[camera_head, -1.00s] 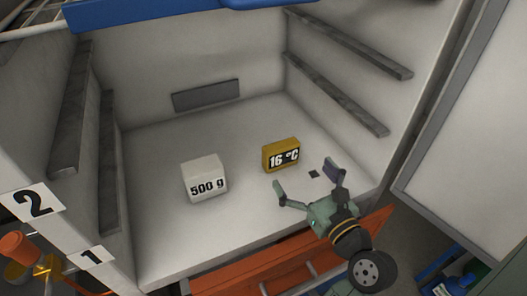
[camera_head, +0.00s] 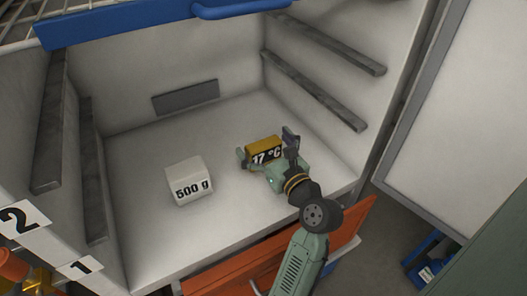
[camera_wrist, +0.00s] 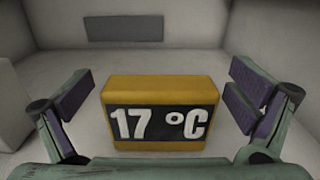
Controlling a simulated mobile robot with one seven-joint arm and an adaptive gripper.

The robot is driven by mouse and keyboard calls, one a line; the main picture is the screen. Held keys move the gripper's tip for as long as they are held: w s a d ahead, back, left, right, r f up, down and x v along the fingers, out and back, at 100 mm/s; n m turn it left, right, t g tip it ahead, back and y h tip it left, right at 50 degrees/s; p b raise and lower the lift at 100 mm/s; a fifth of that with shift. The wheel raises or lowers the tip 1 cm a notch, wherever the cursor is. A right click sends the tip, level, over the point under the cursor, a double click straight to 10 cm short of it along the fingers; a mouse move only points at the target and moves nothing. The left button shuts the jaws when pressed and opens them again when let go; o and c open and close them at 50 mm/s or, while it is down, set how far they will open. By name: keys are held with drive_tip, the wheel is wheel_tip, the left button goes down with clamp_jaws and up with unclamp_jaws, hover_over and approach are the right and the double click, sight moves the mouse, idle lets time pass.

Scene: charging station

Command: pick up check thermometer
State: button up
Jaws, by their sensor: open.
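The check thermometer is a small yellow block (camera_head: 262,145) with a black face that reads 17 °C. It stands upright on the white floor of the open cabinet, right of the middle. In the wrist view the thermometer (camera_wrist: 160,88) is centred and close, its face toward me. My gripper (camera_head: 266,150) is open, with one finger on each side of the thermometer. In the wrist view the purple finger pads of my gripper (camera_wrist: 162,105) stand apart from its sides, with a gap at left and right. My gripper hides part of its lower front in the head view.
A white block marked 500 g (camera_head: 188,181) stands on the cabinet floor to the left. Grey rails (camera_head: 317,92) run along both side walls. An orange drawer front (camera_head: 345,232) lies below the cabinet opening, and the door (camera_head: 446,110) stands open at right.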

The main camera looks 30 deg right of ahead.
drive_tip(key=shift+c, duration=0.4)
drive_tip(key=c, duration=1.2)
